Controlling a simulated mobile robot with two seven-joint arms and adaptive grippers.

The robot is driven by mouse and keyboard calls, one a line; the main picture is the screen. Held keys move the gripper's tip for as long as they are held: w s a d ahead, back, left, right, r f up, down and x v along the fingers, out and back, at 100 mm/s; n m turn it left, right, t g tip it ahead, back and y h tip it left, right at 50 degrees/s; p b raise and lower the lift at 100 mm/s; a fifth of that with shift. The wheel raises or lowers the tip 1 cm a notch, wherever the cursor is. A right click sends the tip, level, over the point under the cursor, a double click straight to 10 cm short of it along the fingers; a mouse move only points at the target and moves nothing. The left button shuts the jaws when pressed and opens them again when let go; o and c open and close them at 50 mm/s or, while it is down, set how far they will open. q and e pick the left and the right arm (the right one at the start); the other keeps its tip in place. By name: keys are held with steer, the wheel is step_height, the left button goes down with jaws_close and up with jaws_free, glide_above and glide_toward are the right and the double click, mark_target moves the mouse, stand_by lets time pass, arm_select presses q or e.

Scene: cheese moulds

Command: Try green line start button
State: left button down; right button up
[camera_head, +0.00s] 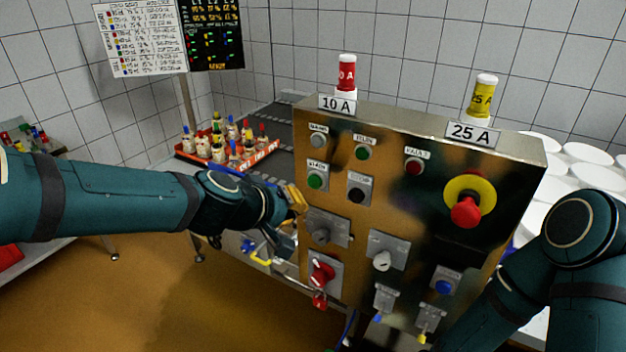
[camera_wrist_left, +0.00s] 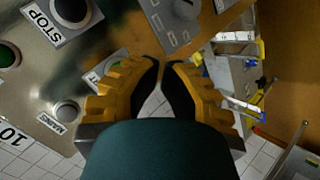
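The metal control panel (camera_head: 420,135) stands in the middle of the head view. A green button (camera_head: 316,180) sits at its left edge, under a small label that looks like START. In the left wrist view this button (camera_wrist_left: 103,72) is partly covered by a finger. A black button (camera_head: 356,195) is to its right; in the wrist view its label reads STOP (camera_wrist_left: 40,20). Another green button (camera_head: 362,152) sits higher. My left gripper (camera_head: 298,200) is at the panel's left edge, below the green button. Its yellow fingers (camera_wrist_left: 161,65) are together and empty; contact cannot be told. My right gripper is out of view.
A grey selector (camera_head: 321,236), red switch (camera_head: 321,272) and red emergency knob (camera_head: 466,212) are on the panel. Red and yellow fuses (camera_head: 346,72) stand on top. A red tray (camera_head: 262,153) of coloured items is behind my left arm. White discs (camera_head: 588,153) lie right.

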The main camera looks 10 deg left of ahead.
mark_target(318, 198)
arm_select(q)
steer(key=shift+w+d+p, duration=0.15)
steer(key=shift+w+d, duration=0.2)
steer(key=shift+w, duration=0.4)
steer(key=shift+w+d+p, duration=0.15)
steer(key=shift+w+d, duration=0.15)
steer(key=shift+w, duration=0.45)
steer(key=shift+w, duration=0.1)
stand_by(0.3)
steer(key=shift+w+d, duration=0.15)
steer(key=shift+w, duration=0.15)
steer(key=shift+w+d+p, duration=0.2)
steer(key=shift+w+p, duration=0.1)
steer(key=shift+w, duration=0.15)
stand_by(0.8)
steer(key=shift+s+a, duration=0.1)
stand_by(0.4)
steer(key=shift+s+a+b, duration=0.25)
steer(key=shift+s+b, duration=0.1)
steer(key=shift+s, duration=0.4)
